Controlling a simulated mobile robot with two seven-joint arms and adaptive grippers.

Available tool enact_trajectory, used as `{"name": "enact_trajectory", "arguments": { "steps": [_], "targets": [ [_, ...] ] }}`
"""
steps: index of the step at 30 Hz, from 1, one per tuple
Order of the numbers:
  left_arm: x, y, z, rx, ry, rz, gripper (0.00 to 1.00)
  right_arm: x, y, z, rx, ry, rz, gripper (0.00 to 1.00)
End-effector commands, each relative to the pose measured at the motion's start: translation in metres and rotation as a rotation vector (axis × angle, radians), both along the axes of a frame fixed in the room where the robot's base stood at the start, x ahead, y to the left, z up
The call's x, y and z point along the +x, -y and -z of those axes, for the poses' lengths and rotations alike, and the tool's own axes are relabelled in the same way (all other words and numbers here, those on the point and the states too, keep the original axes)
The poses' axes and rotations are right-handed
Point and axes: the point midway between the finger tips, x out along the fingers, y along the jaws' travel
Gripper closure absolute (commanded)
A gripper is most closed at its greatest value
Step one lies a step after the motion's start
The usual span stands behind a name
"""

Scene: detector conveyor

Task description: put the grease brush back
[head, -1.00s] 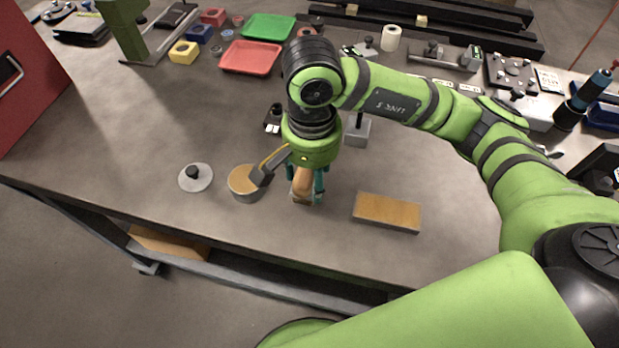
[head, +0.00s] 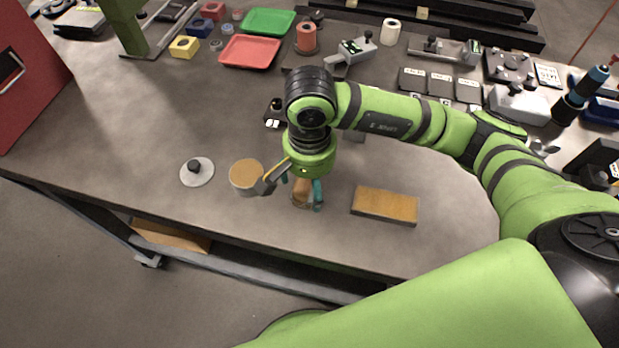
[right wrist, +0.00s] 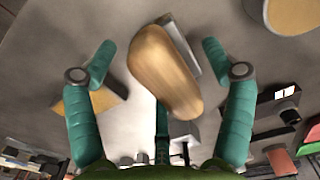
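The grease brush (head: 302,192) shows as a stubby wooden handle near the front edge of the bench, below my right gripper (head: 301,187). In the right wrist view its rounded wooden body (right wrist: 163,68) lies between the two teal fingers, with a grey metal part (right wrist: 183,42) beside its far end. The fingers are spread, with a clear gap on the left and a narrower one on the right. The brush's lower end is hard to make out. A round tin (head: 246,176) with a tan top stands just left of the gripper. My left gripper is not in view.
A round grey lid with a black knob (head: 197,171) lies left of the tin. A tan-topped block (head: 385,205) lies to the right. Red (head: 250,52) and green (head: 268,22) trays and small parts stand farther back. The bench's middle left is clear.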

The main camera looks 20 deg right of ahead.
Motion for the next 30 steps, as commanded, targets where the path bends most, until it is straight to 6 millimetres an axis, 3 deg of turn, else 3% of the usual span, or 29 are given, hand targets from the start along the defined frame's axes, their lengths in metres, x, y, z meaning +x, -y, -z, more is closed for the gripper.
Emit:
{"name": "enact_trajectory", "arguments": {
  "steps": [11,13,24,30],
  "targets": [
    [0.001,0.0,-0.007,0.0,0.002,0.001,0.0,0.0,0.0,-0.006,0.0,0.0,0.0,0.16],
    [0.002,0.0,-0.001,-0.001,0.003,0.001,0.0,0.001,-0.001,-0.01,0.002,0.004,-0.001,0.16],
    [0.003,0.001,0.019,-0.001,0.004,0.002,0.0,0.002,0.0,-0.086,-0.001,0.008,-0.001,0.16],
    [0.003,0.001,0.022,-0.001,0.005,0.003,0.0,0.001,0.0,-0.112,0.0,0.004,0.0,0.16]
  ]
}}
